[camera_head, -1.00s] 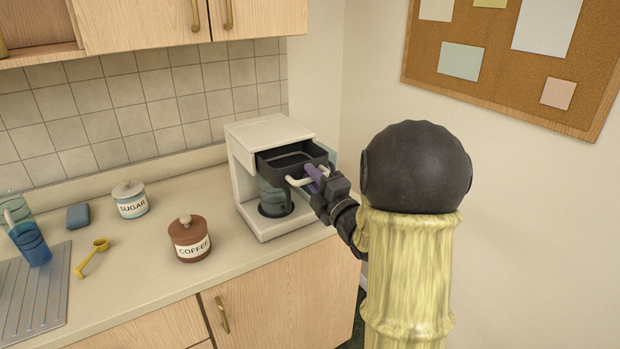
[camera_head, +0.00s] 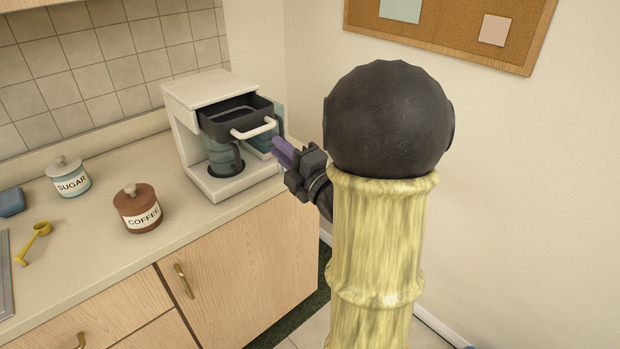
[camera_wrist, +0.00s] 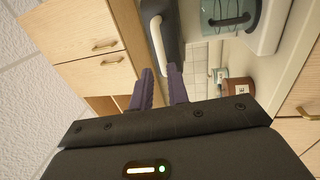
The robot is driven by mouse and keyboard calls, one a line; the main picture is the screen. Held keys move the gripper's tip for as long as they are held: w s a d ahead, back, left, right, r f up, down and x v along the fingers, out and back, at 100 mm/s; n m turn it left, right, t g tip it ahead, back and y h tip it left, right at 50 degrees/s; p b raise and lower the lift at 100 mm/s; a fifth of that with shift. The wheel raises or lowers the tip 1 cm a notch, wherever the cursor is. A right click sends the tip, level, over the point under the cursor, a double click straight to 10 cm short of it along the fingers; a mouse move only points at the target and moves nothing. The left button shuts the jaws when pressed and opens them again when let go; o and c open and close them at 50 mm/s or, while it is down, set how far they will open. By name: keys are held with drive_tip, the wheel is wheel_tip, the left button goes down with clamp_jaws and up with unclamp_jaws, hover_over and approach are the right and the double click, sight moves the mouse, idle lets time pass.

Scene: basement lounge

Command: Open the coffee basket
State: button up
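The black coffee basket (camera_head: 222,126) is drawn out like a drawer from the upper part of the white coffee maker (camera_head: 196,90). Its white handle (camera_head: 254,130) faces my gripper. My gripper (camera_head: 283,151) is just right of and below the handle in the head view, apart from it. In the wrist view its two purple fingers (camera_wrist: 160,78) stand apart with nothing between them. The white handle (camera_wrist: 158,42) and dark basket (camera_wrist: 170,32) show beyond the fingertips. A glass pot (camera_head: 222,158) stands under the basket.
A brown coffee jar (camera_head: 138,208), a sugar jar (camera_head: 69,178), a yellow scoop (camera_head: 33,243) and a blue block (camera_head: 11,202) are on the counter (camera_head: 110,255). The wall and corkboard (camera_head: 470,28) are at right. Floor shows below the counter's right end.

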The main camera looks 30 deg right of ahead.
drive_tip(key=b+v, duration=0.7)
drive_tip(key=v, duration=0.1)
drive_tip(key=shift+s, duration=0.3)
drive_tip(key=shift+d, duration=0.1)
drive_tip(key=w+a+f+m+g+h, duration=0.2)
drive_tip(key=f+m+g+h, duration=0.15)
drive_tip(key=f+m, duration=0.4)
drive_tip(key=w+a+f+m+g+h, duration=0.1)
drive_tip(key=w+f+m+g+h, duration=0.15)
drive_tip(key=f+m+g, duration=0.45)
drive_tip(key=s+a+f+m+g+y, duration=0.3)
drive_tip(key=s+a+f+m+g, duration=0.3)
drive_tip(key=s+a+f, duration=0.6)
wheel_tip(320, 180, up, 20)
drive_tip(key=w+p, duration=0.2)
drive_tip(key=p, duration=1.7)
drive_tip(key=shift+n+g, duration=0.35)
